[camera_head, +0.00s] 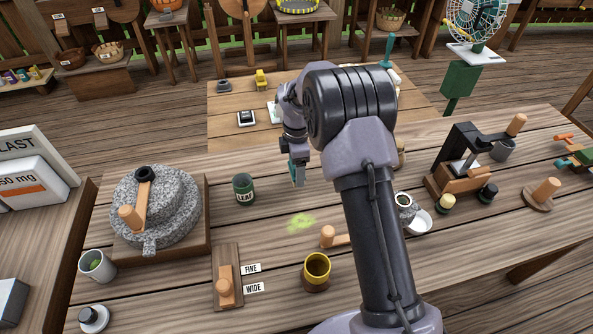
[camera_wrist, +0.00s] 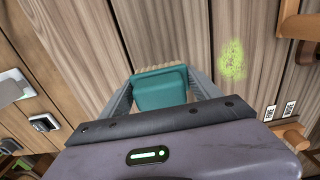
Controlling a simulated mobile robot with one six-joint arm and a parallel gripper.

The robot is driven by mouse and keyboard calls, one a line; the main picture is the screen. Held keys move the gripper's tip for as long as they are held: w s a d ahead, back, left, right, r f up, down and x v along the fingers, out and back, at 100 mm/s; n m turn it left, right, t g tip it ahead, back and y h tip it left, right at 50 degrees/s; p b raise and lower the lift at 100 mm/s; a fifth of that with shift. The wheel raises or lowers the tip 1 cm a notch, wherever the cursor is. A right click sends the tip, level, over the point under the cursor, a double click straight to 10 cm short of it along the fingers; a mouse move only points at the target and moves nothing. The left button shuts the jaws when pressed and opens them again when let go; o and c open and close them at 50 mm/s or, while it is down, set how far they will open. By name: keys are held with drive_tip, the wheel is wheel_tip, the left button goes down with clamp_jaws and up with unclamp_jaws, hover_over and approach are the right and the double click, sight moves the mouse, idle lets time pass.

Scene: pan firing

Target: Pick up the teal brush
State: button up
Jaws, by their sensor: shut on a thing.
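The teal brush (camera_head: 297,172) is between the fingers of my gripper (camera_head: 296,160), which points down above the middle of the wooden table. In the wrist view the brush (camera_wrist: 161,88) shows as a teal block, with the fingers of my gripper (camera_wrist: 160,90) closed on its two sides. The far end of the brush is hard to make out, and I cannot tell whether it touches the table. A patch of green powder (camera_head: 300,222) lies on the planks a little nearer; it also shows in the wrist view (camera_wrist: 232,60).
A stone mill (camera_head: 178,212) stands on the left. A green LEAF jar (camera_head: 244,189), a yellow-rimmed cup (camera_head: 317,270) and a FINE/WIDE lever board (camera_head: 227,280) stand around the powder. A press (camera_head: 465,165) is on the right. My arm hides part of the table.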

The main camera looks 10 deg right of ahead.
drive_tip(key=s+a, duration=0.3)
drive_tip(key=s, duration=0.1)
drive_tip(key=s+a+r+p, duration=0.1)
drive_tip(key=s+a, duration=0.2)
drive_tip(key=s, duration=0.1)
drive_tip(key=s+a+p, duration=0.1)
drive_tip(key=s+a, duration=0.2)
drive_tip(key=s, duration=0.2)
drive_tip(key=shift+s+r, duration=0.1)
drive_tip(key=shift+r, duration=0.2)
drive_tip(key=o, duration=0.8)
drive_tip(key=c, duration=1)
drive_tip(key=shift+o, duration=0.2)
